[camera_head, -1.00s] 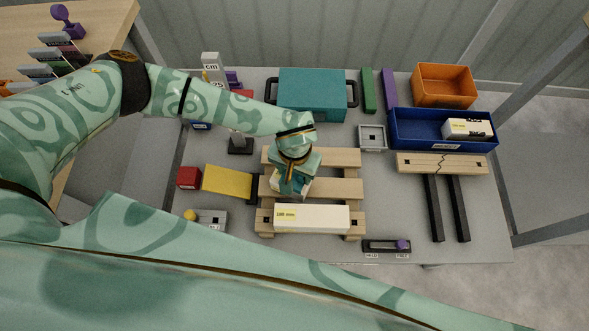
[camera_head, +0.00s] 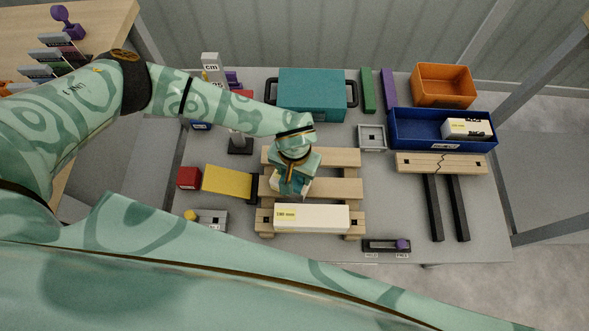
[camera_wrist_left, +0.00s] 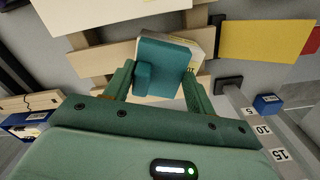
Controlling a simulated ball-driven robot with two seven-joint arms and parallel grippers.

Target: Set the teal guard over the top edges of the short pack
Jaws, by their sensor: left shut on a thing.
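My left gripper (camera_head: 290,184) is above the wooden pallet (camera_head: 335,187), behind the long white pack. It is shut on the teal guard (camera_wrist_left: 165,62), which shows between its green fingers in the left wrist view. The guard has a flat plate and a small raised block. The short pack (camera_wrist_left: 206,38), pale with print along its edge, shows beside and beneath the guard. The guard covers much of it and looks slightly turned. I cannot tell whether the guard rests on its top edges. In the head view the hand hides most of both. My right gripper is not in view.
The long white pack (camera_head: 325,218) lies on the pallet's front slat. A yellow plate (camera_head: 227,181) and red block (camera_head: 188,178) are left. A teal case (camera_head: 312,93), blue bin (camera_head: 408,138) and orange bin (camera_head: 443,86) stand behind.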

